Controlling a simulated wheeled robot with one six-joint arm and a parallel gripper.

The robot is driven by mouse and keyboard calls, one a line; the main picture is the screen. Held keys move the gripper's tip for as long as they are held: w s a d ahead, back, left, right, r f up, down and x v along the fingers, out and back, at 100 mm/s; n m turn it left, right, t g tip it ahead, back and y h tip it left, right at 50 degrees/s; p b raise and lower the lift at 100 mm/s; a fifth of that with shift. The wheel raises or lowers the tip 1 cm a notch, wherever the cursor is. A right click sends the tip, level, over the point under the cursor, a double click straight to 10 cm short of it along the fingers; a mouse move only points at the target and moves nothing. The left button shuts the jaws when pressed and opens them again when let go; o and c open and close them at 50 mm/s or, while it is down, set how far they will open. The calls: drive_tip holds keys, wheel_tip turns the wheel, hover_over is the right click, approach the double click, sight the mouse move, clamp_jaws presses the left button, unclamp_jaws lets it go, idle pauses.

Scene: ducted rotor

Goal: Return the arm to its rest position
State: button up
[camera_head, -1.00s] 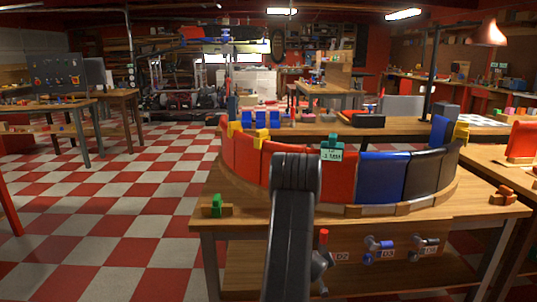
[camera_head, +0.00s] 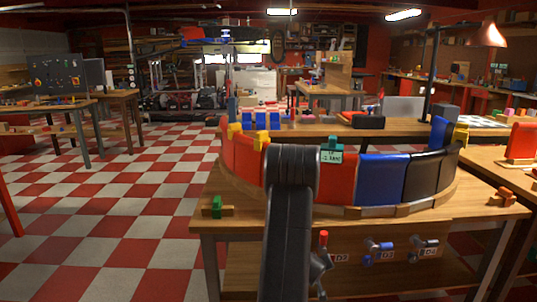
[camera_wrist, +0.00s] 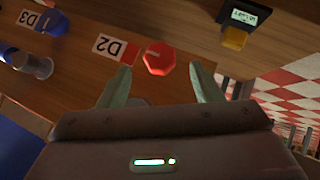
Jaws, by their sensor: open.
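My arm (camera_head: 289,225) stands in front of the workbench in the head view, folded upward with its bend before the curved panel wall. My gripper (camera_wrist: 160,88) shows in the wrist view with its two pale green fingers spread apart and nothing between them. A red knob (camera_wrist: 159,58) lies beyond the fingertips, beside the D2 label (camera_wrist: 116,48); it is apart from the fingers as far as I can tell.
The curved wall of red, blue and black panels (camera_head: 384,178) stands on the workbench (camera_head: 470,205). Blue D3 (camera_head: 380,246) and grey D4 (camera_head: 425,244) handles stick out from its front. The checkered floor (camera_head: 110,220) at left is open.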

drive_tip(key=x, duration=0.6)
drive_tip(key=shift+w, duration=0.1)
drive_tip(key=shift+a+n+h, duration=0.1)
drive_tip(key=shift+n+h, duration=0.2)
drive_tip(key=shift+h, duration=0.2)
drive_tip(key=shift+f+n+h+p, duration=0.15)
drive_tip(key=shift+n+h+p, duration=0.25)
drive_tip(key=shift+h, duration=0.5)
drive_tip(key=n+h+b, duration=0.1)
drive_tip(key=n+t+h+b, duration=0.1)
drive_tip(key=b, duration=0.1)
drive_tip(key=shift+f+t+h, duration=0.25)
drive_tip(key=shift+t+h, duration=0.05)
drive_tip(key=shift+h, duration=0.1)
drive_tip(key=n+t+h+b, duration=0.2)
drive_tip(key=n+h+b, duration=0.1)
drive_tip(key=n+b, duration=0.1)
drive_tip(key=shift+t+h+b, duration=0.3)
drive_tip(key=shift+t+b, duration=0.1)
drive_tip(key=shift+b, duration=0.45)
drive_tip(key=shift+r+n+t+h+b, duration=0.15)
drive_tip(key=shift+n+t+h+b, duration=0.2)
drive_tip(key=shift+n+t, duration=0.45)
drive_tip(key=shift+r+n+t+h+b, duration=0.15)
drive_tip(key=shift+n+t+b, duration=0.4)
drive_tip(key=shift+n, duration=0.45)
